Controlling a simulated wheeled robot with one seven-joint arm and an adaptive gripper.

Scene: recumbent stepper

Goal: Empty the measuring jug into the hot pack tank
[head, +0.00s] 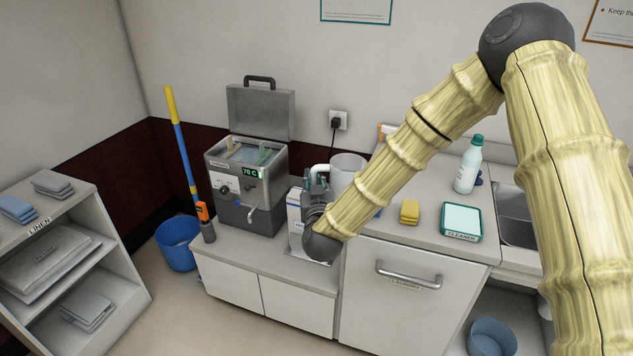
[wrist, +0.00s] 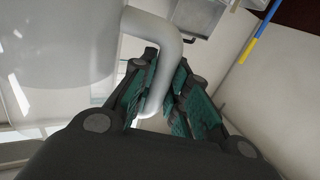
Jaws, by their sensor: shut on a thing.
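The measuring jug (head: 348,172) is a white, translucent vessel with a white loop handle, held over the counter right of the tank. In the wrist view its body (wrist: 60,40) fills the upper left. My gripper (head: 318,185) is at the jug's left side, shut on the handle; the wrist view shows the handle between its pads (wrist: 160,100). The jug looks about upright; its contents cannot be seen. The hot pack tank (head: 236,196) is a grey metal box with its lid (head: 262,112) raised, a 70 C display, and packs visible in the water. It stands left of my gripper.
A white box (head: 296,220) stands between tank and gripper. An orange-and-grey tool (head: 206,222) is by the tank's front left. A blue bucket (head: 178,243) stands on the floor.

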